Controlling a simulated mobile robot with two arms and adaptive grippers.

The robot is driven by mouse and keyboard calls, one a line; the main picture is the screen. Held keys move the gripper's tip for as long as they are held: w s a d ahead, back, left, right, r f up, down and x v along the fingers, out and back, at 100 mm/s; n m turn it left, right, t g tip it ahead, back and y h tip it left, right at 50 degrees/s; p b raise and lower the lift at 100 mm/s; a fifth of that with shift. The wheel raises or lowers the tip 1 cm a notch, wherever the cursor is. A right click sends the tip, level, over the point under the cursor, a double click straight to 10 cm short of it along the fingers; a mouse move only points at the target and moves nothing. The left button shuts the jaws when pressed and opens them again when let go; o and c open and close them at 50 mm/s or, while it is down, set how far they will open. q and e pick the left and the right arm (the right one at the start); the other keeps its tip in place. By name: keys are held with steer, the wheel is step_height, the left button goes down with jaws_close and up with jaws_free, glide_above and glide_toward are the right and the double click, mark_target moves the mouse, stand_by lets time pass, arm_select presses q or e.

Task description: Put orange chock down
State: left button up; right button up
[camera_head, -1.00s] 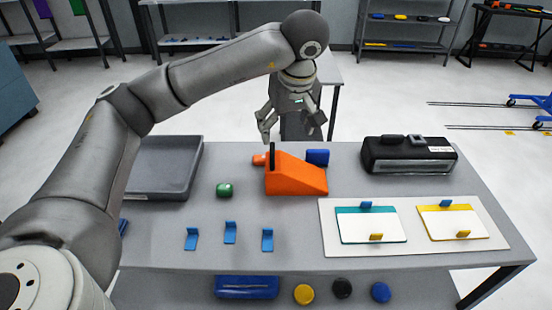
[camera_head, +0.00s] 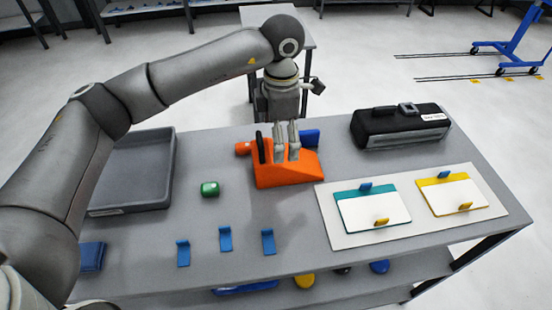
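The orange chock (camera_head: 288,173), a wedge with a black upright part (camera_head: 261,147) on its left end, rests on the grey table (camera_head: 235,265) near its back-middle. My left arm reaches in from the left and points down over the chock. My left gripper (camera_head: 287,156) has its finger parts low at the chock's top, just right of the black part, and they hide some of the orange surface. I cannot tell whether the fingers touch or grasp it. My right gripper is not in view.
A grey tray (camera_head: 174,160) is at left, a black case (camera_head: 400,127) at back right. A white board (camera_head: 402,239) carries two cards. Several blue clips stand in front.

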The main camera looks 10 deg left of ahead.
arm_select(q)
step_height(320, 180, down, 2)
steer(key=shift+f, duration=0.1)
steer(key=shift+w+a+f+p, duration=0.15)
steer(key=shift+f+p, duration=0.35)
steer(key=shift+f, duration=0.1)
step_height(320, 180, down, 4)
steer(key=shift+w+r+p, duration=0.15)
steer(key=shift+r+p, duration=0.05)
steer(key=shift+p, duration=0.55)
steer(key=shift+f, duration=0.45)
steer(key=c, duration=1.4)
steer(key=shift+w+r, duration=0.1)
steer(key=shift+c, duration=1)
steer(key=shift+r, duration=0.15)
